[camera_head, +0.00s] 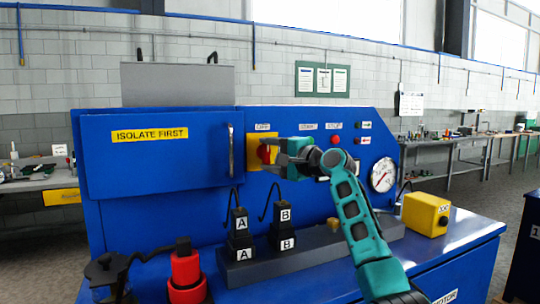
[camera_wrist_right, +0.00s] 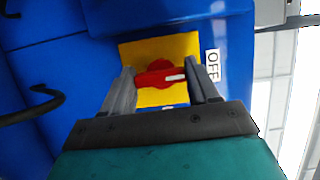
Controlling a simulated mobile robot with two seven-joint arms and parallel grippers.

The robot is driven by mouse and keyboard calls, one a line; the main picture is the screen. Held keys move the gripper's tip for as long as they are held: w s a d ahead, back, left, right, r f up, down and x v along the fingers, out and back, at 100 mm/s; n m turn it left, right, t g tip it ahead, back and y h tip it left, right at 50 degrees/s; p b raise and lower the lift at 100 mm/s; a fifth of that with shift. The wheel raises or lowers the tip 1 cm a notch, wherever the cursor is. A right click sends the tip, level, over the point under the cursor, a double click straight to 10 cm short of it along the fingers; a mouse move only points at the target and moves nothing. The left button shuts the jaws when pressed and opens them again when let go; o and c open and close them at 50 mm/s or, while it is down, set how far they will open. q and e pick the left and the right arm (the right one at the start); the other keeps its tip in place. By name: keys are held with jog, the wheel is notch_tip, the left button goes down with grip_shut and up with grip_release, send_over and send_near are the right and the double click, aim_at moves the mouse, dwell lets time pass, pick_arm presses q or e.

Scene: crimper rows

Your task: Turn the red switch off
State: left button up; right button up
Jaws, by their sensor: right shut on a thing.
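The red switch (camera_wrist_right: 160,78) is a rotary handle on a yellow plate (camera_wrist_right: 165,50). In the right wrist view it lies crosswise between my two fingers, with its white mark pointing toward the OFF label (camera_wrist_right: 212,65) on the right. In the head view the red switch (camera_head: 264,153) shows on the blue panel, left of my right gripper (camera_head: 278,153), with a label above its plate. My right gripper is shut on the red switch; its fingers hide part of the plate. My left gripper is not in view.
A blue cabinet door (camera_head: 155,160) marked ISOLATE FIRST, with a handle (camera_head: 230,150), is left of the switch. Black A and B plugs (camera_head: 285,225) stand below. A red cylinder (camera_head: 186,270) is front left, a gauge (camera_head: 382,174) and yellow box (camera_head: 426,214) right.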

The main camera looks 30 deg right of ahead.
jog(key=o, duration=1.1)
jog(key=shift+c, duration=0.2)
jog(key=shift+s, duration=0.1)
jog(key=b+v, duration=0.2)
jog(key=v, duration=1)
jog(key=shift+s+d, duration=0.15)
jog(key=shift+s, duration=0.15)
